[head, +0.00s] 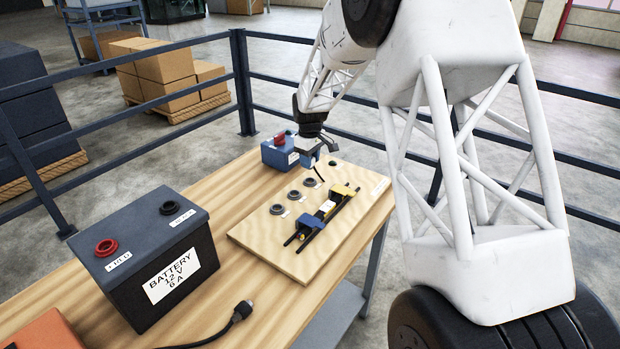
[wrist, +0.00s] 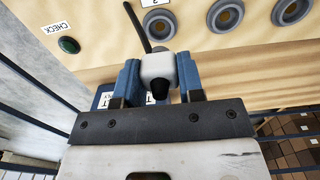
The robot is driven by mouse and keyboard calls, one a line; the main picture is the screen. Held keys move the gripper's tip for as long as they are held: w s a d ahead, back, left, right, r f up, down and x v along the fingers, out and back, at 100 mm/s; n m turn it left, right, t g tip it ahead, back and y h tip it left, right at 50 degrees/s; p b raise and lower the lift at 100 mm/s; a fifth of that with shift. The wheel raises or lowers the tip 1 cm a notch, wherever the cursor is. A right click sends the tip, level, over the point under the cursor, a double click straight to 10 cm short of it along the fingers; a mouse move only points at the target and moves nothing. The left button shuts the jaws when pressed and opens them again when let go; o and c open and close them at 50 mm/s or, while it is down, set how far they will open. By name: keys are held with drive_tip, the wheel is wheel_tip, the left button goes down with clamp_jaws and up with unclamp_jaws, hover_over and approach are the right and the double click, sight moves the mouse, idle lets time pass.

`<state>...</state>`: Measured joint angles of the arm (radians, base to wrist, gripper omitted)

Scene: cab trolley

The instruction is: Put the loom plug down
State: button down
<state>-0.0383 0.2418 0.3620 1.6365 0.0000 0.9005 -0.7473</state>
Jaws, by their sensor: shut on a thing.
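My gripper (head: 316,158) is above the far end of the pale wooden board (head: 252,236). Its blue fingers show in the wrist view (wrist: 158,78), shut on the loom plug (wrist: 157,66), a white body with a dark end. A thin black lead runs from it toward the board's sockets. In the head view the plug is mostly hidden by the gripper. The board carries a row of round grey sockets (head: 293,195) with small labels. I cannot tell whether the plug touches the board.
A fixture with blue and yellow blocks on black rods (head: 327,208) lies on the board. A green button (wrist: 68,45) is marked CHECK. A small blue box (head: 279,153) stands behind. A large battery (head: 150,255) and a black cable connector (head: 242,310) are at left and front.

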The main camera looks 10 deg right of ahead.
idle(0.6)
drive_tip(key=n, duration=0.1)
drive_tip(key=s+a+n, duration=0.1)
drive_tip(key=shift+s+a+f+n, duration=0.2)
drive_tip(key=shift+s+n, duration=0.1)
drive_tip(key=shift+n, duration=0.1)
drive_tip(key=s+a+n, duration=0.1)
drive_tip(key=n, duration=0.1)
drive_tip(key=s+a+n, duration=0.1)
drive_tip(key=s+n, duration=0.1)
drive_tip(key=n, duration=0.1)
drive_tip(key=s+a+f+n, duration=0.1)
drive_tip(key=n, duration=0.1)
drive_tip(key=shift+s+a+n, duration=0.25)
drive_tip(key=shift+a+n, duration=0.1)
drive_tip(key=shift+n, duration=0.05)
drive_tip(key=s+n, duration=0.1)
drive_tip(key=a+n, duration=0.1)
drive_tip(key=n, duration=0.1)
drive_tip(key=s+n, duration=0.1)
drive_tip(key=shift+s+a+f, duration=0.35)
drive_tip(key=shift+a+f, duration=0.05)
drive_tip(key=shift+s+a+f+n, duration=0.1)
drive_tip(key=shift+s+a+n, duration=0.25)
drive_tip(key=shift+n, duration=0.5)
drive_tip(key=shift+s+a+f+n, duration=0.15)
drive_tip(key=shift+s+n, duration=0.35)
drive_tip(key=shift+n, duration=0.35)
